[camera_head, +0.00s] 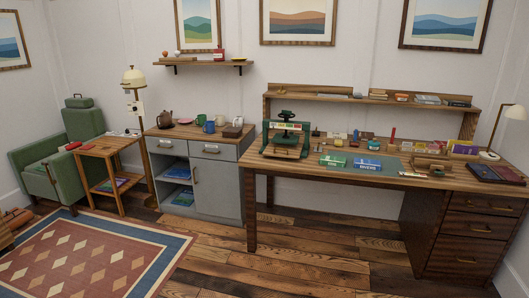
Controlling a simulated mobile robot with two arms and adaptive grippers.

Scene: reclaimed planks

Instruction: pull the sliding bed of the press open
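The press (286,118) is a dark green frame with a dark wheel or screw on top. It stands upright at the left end of the long wooden desk (338,176). A brown wooden slab low in its frame looks like the sliding bed (283,152). It lies within or close to the front of the frame; it is too small to tell how far out it is. Neither of my grippers is in view.
A grey cabinet (216,190) with mugs and a teapot stands left of the desk. A patterned rug (85,262) covers the floor at left. The plank floor (300,262) before the desk is clear.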

